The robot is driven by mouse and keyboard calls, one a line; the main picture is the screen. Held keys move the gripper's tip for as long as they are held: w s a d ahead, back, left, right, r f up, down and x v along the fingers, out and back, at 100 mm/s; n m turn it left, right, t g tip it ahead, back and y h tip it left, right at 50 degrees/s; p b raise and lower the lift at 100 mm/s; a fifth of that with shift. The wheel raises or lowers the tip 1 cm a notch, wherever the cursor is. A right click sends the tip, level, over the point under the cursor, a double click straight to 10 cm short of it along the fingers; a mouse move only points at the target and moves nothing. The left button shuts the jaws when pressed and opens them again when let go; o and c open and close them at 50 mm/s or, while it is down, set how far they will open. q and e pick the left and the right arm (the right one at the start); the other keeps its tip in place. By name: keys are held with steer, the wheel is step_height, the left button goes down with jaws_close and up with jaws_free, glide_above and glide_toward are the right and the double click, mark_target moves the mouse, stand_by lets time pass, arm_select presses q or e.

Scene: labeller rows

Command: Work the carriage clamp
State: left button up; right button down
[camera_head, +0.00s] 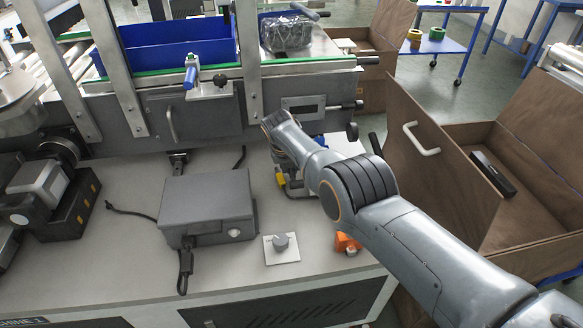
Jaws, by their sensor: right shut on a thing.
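My right arm comes in from the lower right, and its gripper (291,186) points down over the grey machine top, in front of the conveyor. The arm's wrist hides most of the fingers. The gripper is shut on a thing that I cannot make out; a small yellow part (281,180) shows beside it. I cannot tell which part is the carriage clamp. My left gripper is out of view.
A grey box (207,205) with a cable stands left of the gripper. A plate with a round knob (282,247) and an orange part (347,243) lie nearer.

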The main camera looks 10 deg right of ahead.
steer(key=shift+s+a, duration=0.1)
steer(key=shift+a, duration=0.15)
stand_by(0.7)
steer(key=c, duration=1.7)
jaws_free()
steer(key=o, duration=0.4)
steer(key=shift+s+r, duration=0.1)
steer(key=shift+r, duration=0.05)
